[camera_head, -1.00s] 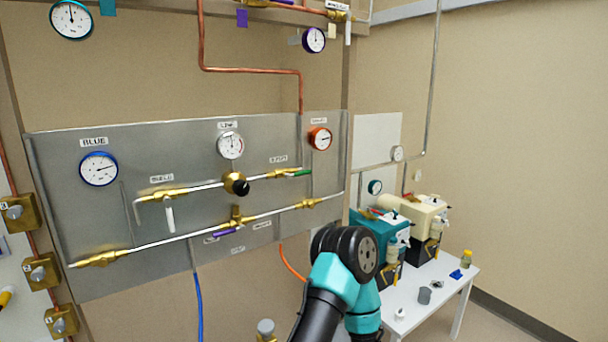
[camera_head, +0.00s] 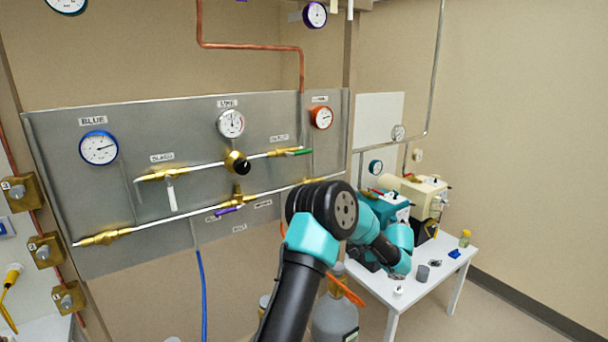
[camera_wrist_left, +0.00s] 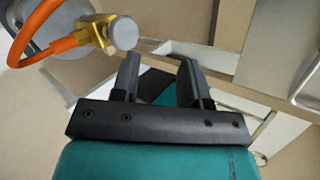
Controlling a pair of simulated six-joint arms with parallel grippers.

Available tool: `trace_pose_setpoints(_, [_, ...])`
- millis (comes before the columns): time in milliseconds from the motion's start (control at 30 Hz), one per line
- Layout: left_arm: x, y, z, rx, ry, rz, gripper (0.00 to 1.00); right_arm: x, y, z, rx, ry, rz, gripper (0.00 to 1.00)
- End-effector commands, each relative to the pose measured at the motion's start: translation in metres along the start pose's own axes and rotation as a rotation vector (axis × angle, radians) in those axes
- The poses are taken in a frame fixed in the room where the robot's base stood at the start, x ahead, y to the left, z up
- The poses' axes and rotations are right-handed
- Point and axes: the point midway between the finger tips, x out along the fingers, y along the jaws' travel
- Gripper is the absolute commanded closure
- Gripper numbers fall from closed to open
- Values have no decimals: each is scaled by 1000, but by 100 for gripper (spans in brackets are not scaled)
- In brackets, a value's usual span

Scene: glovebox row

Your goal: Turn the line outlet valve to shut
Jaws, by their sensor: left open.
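A brass valve with a green lever (camera_head: 300,151) sits at the right end of the upper pipe on the grey panel, under a blurred label that seems to read OUTLET. The lever lies roughly along the pipe. My left arm rises from the bottom of the head view and bends right, away from the lever; its gripper cannot be made out there. In the left wrist view my left gripper (camera_wrist_left: 160,68) is open, with nothing between its fingers. My right gripper is in neither view.
The panel also bears a black-knobbed brass regulator (camera_head: 237,161), a white lever (camera_head: 171,195) and a purple lever (camera_head: 228,210). A gas cylinder (camera_head: 335,318) with an orange hose (camera_wrist_left: 45,48) stands below. A white table (camera_head: 440,283) with pumps is at right.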

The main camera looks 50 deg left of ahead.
Motion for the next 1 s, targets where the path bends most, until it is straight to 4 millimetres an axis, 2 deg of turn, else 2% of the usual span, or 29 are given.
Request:
trace_pose_setpoints(33, [-10,-41,7,-60,-35,-107,59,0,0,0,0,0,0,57])
trace_pose_setpoints(100, [-28,-92,21,-147,-90,-258,59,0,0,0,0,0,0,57])
trace_pose_setpoints(200, [-59,-155,46,-280,-169,-460,59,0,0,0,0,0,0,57])
trace_pose_setpoints(300, [-88,-198,71,-399,-235,-616,59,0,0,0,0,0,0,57])
trace_pose_setpoints(333, [-96,-206,77,-428,-251,-651,59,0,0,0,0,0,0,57])
trace_pose_setpoints(400, [-109,-221,89,-479,-278,-715,59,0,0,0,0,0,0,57])
trace_pose_setpoints(533, [-119,-231,98,-521,-302,-764,59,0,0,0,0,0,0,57])
trace_pose_setpoints(1000, [-114,-235,101,-519,-303,-763,59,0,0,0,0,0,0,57])
